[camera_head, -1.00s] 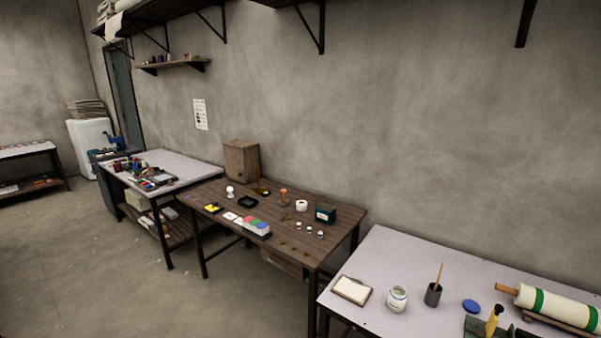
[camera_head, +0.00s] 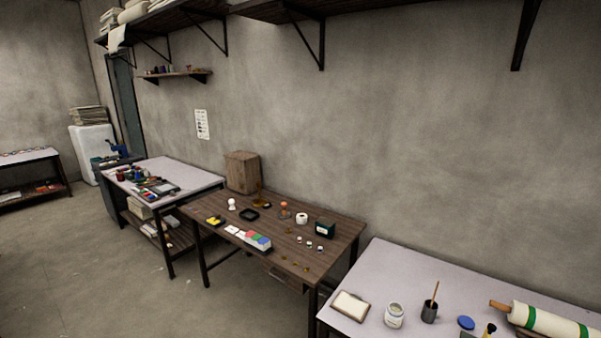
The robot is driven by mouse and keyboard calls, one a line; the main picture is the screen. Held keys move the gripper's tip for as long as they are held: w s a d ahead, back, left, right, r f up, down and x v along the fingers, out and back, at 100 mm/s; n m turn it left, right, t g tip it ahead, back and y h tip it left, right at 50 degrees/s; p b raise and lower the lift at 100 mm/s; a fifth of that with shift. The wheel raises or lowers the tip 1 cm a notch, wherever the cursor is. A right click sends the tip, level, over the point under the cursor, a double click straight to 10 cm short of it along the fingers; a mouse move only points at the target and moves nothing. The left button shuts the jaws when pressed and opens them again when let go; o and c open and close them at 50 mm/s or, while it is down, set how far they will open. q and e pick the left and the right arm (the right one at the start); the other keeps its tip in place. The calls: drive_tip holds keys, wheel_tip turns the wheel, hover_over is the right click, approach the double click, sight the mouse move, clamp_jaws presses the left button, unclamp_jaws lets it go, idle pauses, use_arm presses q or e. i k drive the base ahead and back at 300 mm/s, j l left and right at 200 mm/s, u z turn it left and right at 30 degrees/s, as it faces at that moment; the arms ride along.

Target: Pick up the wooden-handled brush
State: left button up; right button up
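A thin wooden handle (camera_head: 435,291) stands tilted in a dark cup (camera_head: 429,312) on the pale table at the lower right. It looks like the wooden-handled brush, but its lower end is hidden inside the cup. A white-labelled jar (camera_head: 394,316) stands just left of the cup, and a round blue lid (camera_head: 466,323) lies to its right. Neither of my grippers shows in the head view.
The pale table (camera_head: 385,262) also holds a framed pad (camera_head: 350,306) and a green-striped roller (camera_head: 545,321). A dark wooden table (camera_head: 330,228) with small items stands to its left. Open floor (camera_head: 90,270) lies at the lower left.

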sight(433, 300)
drive_tip(key=k+l+z, duration=0.25)
drive_tip(key=l+z, duration=0.2)
drive_tip(key=l, duration=0.2)
drive_tip(key=l+z, duration=0.25)
drive_tip(key=k+l, duration=0.05)
drive_tip(key=l, duration=0.05)
